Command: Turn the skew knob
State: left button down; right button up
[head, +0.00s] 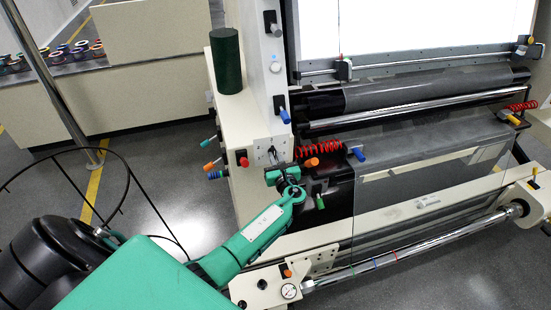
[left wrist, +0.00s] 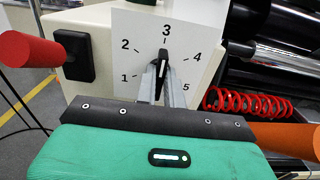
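The skew knob (left wrist: 163,58) is a black pointer knob with a white line, on a white dial plate (left wrist: 205,28) marked 1 to 5. Its line points up, close to the 3. In the left wrist view my left gripper (left wrist: 162,70) has its two grey fingers on either side of the knob, close together, and looks shut on it. In the head view the dial plate (head: 262,150) is on the cream machine's side, and my left gripper (head: 275,163) reaches it from below; the knob is small there. My right gripper is in neither view.
A red knob (left wrist: 28,48) with a black switch is left of the dial. A red coil (left wrist: 248,103) and an orange handle (left wrist: 285,138) are close on the right. Blue and green handles stand nearby. A wire hoop (head: 125,185) stands by my arm.

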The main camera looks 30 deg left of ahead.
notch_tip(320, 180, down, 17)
jog(key=b, duration=1.7)
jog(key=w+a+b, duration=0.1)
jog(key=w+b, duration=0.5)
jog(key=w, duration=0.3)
pick_arm(q)
jog(key=shift+s+a+f+n+b, duration=0.15)
jog(key=shift+n+b, duration=0.4)
jog(key=shift+n, duration=3.45)
jog(key=shift+d+f+n+b, duration=0.15)
jog(key=shift+n+b, duration=0.45)
jog(key=shift+n, duration=3.4)
jog(key=shift+s+a+f+n+b, duration=0.2)
jog(key=shift+n+b, duration=0.35)
jog(key=shift+n, duration=3.45)
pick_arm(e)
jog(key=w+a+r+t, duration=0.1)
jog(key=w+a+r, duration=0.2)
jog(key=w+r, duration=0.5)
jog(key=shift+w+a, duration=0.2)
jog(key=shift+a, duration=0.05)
pick_arm(q)
jog(key=shift+w, duration=0.15)
jog(key=c, duration=1.5)
grip_release()
